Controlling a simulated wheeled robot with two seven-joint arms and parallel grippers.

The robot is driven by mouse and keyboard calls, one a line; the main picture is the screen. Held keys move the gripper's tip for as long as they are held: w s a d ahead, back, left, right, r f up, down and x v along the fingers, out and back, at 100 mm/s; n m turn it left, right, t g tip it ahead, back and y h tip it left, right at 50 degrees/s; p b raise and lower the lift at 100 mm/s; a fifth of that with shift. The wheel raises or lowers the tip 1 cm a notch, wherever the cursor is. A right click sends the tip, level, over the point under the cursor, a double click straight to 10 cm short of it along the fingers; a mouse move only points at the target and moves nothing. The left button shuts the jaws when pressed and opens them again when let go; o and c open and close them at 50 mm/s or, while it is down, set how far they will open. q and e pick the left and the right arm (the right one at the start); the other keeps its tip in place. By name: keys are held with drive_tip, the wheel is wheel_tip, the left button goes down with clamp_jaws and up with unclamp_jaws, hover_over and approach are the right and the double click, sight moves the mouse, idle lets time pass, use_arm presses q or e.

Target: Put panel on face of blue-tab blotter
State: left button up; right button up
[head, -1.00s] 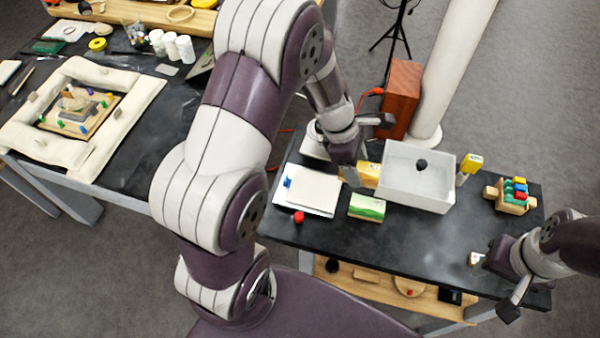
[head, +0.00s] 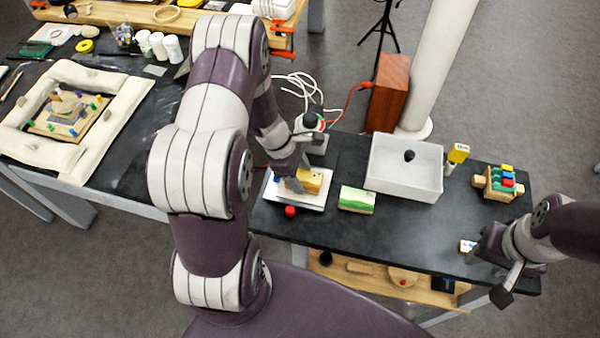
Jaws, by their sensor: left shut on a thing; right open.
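The panel (head: 313,181), a small golden-yellow piece, is in my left gripper (head: 297,180). The gripper is shut on it, pointing down, and hides its left part. The panel is over the pale blotter (head: 299,199), a flat white pad near the left end of the dark table. I cannot tell whether the panel touches it. A small blue tab (head: 276,178) shows at the pad's left side, partly hidden by the gripper.
A red knob-like piece (head: 290,211) is at the pad's front edge. A green-and-cream box (head: 357,199) stands right of the pad, then a white tray (head: 404,187), a yellow-topped bottle (head: 458,154) and a wooden rack (head: 499,186). The table front between is clear.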

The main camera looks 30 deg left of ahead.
use_arm(q)
drive_tip(key=o, duration=1)
drive_tip(key=shift+d, duration=0.1)
drive_tip(key=shift+o, duration=0.2)
